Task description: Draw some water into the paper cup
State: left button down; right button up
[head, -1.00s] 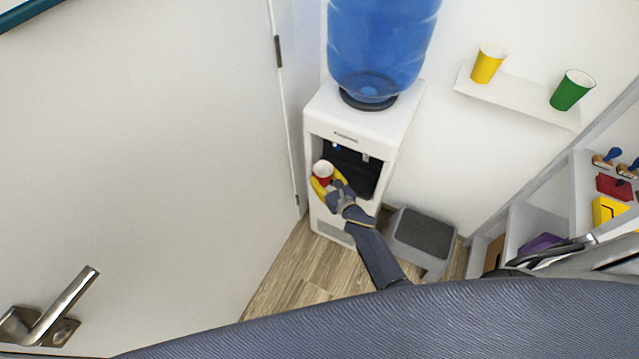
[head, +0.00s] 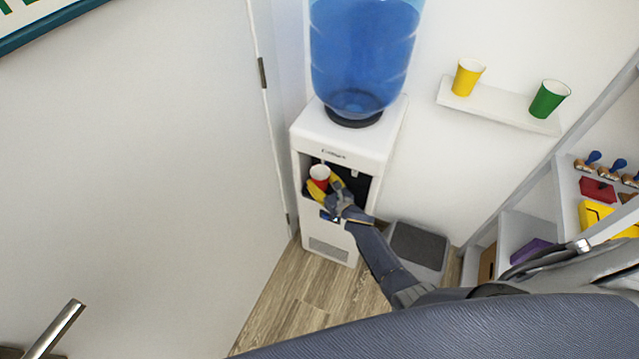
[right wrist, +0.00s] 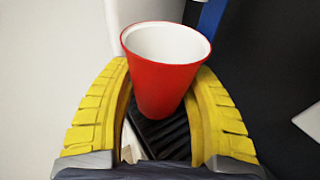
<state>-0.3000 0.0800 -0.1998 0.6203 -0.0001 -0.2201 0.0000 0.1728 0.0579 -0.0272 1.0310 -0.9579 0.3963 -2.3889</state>
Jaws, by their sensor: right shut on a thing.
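My right gripper (head: 322,185), with yellow fingers, is shut on a red paper cup (head: 319,177) with a white inside. The cup is upright at the front of the dispensing recess of the white water dispenser (head: 345,135). A large blue water bottle (head: 362,55) sits on top of the dispenser. In the right wrist view the red cup (right wrist: 163,85) stands between the curved yellow fingers (right wrist: 162,110), above a dark ribbed drip tray (right wrist: 165,136). No water shows in the cup. My left gripper is out of view.
A wall shelf (head: 500,104) holds a yellow cup (head: 467,77) and a green cup (head: 549,98). A shelf unit (head: 530,222) is at the right. A white door (head: 140,180) is at the left.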

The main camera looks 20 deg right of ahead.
jog(key=shift+w+d, duration=0.65)
jog(key=shift+w, duration=0.15)
dwell(0.4)
jog(key=shift+w+d, duration=0.1)
dwell(1.8)
jog(key=shift+s+a, duration=1.65)
jog(key=shift+s, duration=0.25)
jog(key=shift+s+a, duration=1.65)
jog(key=shift+s, duration=0.25)
jog(key=shift+s+a, duration=1.65)
jog(key=shift+s, duration=0.25)
